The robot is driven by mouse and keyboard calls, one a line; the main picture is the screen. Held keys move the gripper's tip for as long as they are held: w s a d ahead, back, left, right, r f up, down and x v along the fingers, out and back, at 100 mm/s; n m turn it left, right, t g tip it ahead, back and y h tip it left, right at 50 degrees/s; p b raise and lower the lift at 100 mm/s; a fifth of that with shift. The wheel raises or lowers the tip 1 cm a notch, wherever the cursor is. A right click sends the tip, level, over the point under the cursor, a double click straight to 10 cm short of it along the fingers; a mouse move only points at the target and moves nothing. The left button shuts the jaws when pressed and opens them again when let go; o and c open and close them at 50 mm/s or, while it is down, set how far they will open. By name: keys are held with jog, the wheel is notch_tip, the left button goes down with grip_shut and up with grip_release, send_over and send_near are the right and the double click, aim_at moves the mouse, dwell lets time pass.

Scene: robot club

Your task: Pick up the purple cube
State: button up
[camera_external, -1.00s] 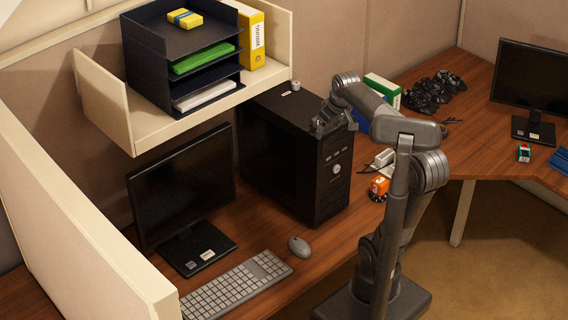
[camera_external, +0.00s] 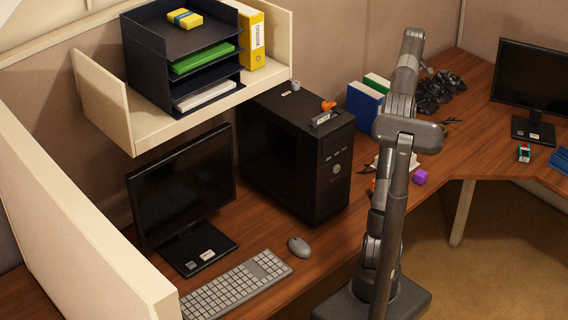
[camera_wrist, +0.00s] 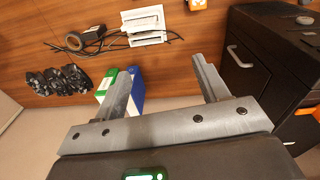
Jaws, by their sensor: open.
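The purple cube (camera_external: 420,177) sits on the wooden desk, just right of my arm in the external view. It does not show in the wrist view. My gripper (camera_wrist: 162,63) is open, with nothing between its two grey fingers. In the external view my arm is raised and the gripper is mostly hidden behind it, towards the back wall. The gripper is well above and behind the cube, not touching it.
A black computer tower (camera_external: 297,150) with an orange item (camera_external: 328,105) on top stands left of my arm. A blue binder (camera_external: 364,105) and a green one stand behind. Desk right of the cube (camera_external: 462,150) is clear.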

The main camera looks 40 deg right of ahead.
send_over(420, 173)
notch_tip(420, 173, down, 5)
jog(key=shift+g+y, duration=0.3)
jog(key=f, duration=3.2)
jog(key=shift+w+a+f, duration=0.2)
jog(key=shift+f, duration=0.05)
jog(key=f, duration=0.5)
jog(key=shift+s+d+f, duration=0.1)
jog(key=shift+d+f, duration=0.2)
jog(key=shift+f, duration=0.05)
jog(key=c, duration=1.1)
